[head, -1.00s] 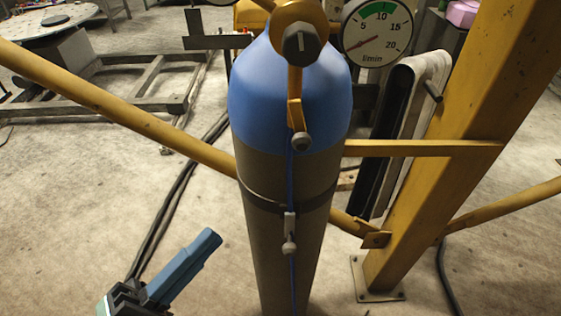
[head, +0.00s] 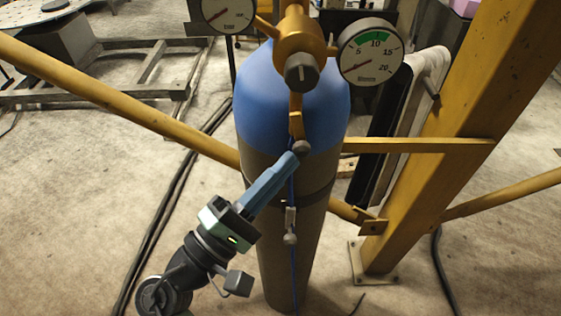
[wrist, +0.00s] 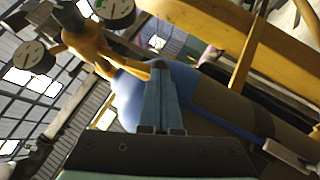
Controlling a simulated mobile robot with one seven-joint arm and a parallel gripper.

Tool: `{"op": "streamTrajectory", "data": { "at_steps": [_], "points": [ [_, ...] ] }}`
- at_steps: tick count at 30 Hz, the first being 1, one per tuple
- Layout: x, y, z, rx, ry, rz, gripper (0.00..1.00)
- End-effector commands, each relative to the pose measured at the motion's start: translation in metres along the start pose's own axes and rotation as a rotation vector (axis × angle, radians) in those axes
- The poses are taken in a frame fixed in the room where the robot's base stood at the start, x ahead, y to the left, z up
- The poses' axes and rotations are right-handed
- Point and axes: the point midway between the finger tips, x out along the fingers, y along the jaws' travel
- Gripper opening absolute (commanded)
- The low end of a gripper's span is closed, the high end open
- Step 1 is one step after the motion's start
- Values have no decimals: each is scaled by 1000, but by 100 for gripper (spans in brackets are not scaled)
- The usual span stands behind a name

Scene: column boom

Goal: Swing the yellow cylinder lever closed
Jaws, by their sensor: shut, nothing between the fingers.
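The yellow lever (head: 296,122) hangs down from the brass-yellow valve body (head: 299,45) at the top of the gas cylinder, which has a blue shoulder (head: 262,110) and a grey-brown body. A grey ball knob (head: 302,147) is at the lever's lower end. My gripper (head: 298,160) is shut and empty, its blue fingers slanting up to the right in front of the cylinder. The fingertips are at the knob; I cannot tell whether they touch it. In the wrist view the fingers (wrist: 158,66) reach up beside the yellow lever (wrist: 134,69); the knob is hidden there.
Two round gauges, a left one (head: 229,12) and a right one (head: 370,52), flank the valve. A thin blue line with a grey clip (head: 290,217) runs down the cylinder's front. A yellow post (head: 434,130) stands at right; a yellow diagonal bar (head: 120,103) crosses behind.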

Motion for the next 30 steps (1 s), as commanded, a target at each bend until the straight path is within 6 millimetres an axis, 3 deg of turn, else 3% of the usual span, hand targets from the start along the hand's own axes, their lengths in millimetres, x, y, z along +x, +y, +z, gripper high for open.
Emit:
{"op": "streamTrajectory", "data": {
  "at_steps": [30],
  "points": [
    [3, -7, 3, -82, -3, 92, 0]
  ]
}}
